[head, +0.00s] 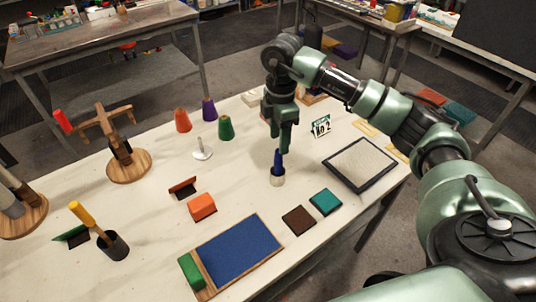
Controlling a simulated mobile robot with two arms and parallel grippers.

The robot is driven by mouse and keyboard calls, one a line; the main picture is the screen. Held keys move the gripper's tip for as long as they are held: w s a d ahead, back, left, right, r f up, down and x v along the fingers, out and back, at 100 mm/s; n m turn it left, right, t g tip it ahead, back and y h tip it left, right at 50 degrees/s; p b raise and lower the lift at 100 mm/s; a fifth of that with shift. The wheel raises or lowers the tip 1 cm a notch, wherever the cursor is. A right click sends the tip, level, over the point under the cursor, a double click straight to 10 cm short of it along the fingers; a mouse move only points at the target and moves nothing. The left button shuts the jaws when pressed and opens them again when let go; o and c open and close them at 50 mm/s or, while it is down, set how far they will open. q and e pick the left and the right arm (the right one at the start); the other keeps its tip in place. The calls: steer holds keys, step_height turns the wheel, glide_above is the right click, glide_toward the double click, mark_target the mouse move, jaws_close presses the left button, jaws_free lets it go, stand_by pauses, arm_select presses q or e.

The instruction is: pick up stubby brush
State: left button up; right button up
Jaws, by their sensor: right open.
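A short blue handle (277,161), which looks like the stubby brush, stands upright in a small pale cup (278,178) on the white table. Its lower end is hidden in the cup. My right gripper (281,148) points straight down just above the blue handle, with its fingertips close to the handle's top. It is open; I cannot tell whether the fingers are touching the handle. My left gripper is out of view.
A dark cup (115,246) with a yellow-handled tool (82,214) stands at the front left. A blue pad (237,254), dark brown block (299,219), teal block (325,201) and framed mesh (360,164) lie near the front edge.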

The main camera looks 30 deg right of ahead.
mark_target(278, 158)
steer(key=shift+w+f, duration=0.2)
steer(key=shift+w, duration=0.1)
steer(key=shift+f, duration=0.35)
steer(key=shift+s+a+f+p, duration=0.1)
steer(key=shift+s+f+p, duration=0.25)
steer(key=shift+f+p, duration=0.25)
steer(key=shift+s+f+p, duration=0.3)
steer(key=shift+f+p, duration=0.2)
steer(key=shift+p, duration=0.05)
step_height(278, 158, down, 4)
steer(key=shift+w+r+p, duration=0.1)
steer(key=shift+w+p, duration=0.05)
steer(key=shift+p, duration=0.65)
steer(key=shift+f, duration=0.25)
jaws_close()
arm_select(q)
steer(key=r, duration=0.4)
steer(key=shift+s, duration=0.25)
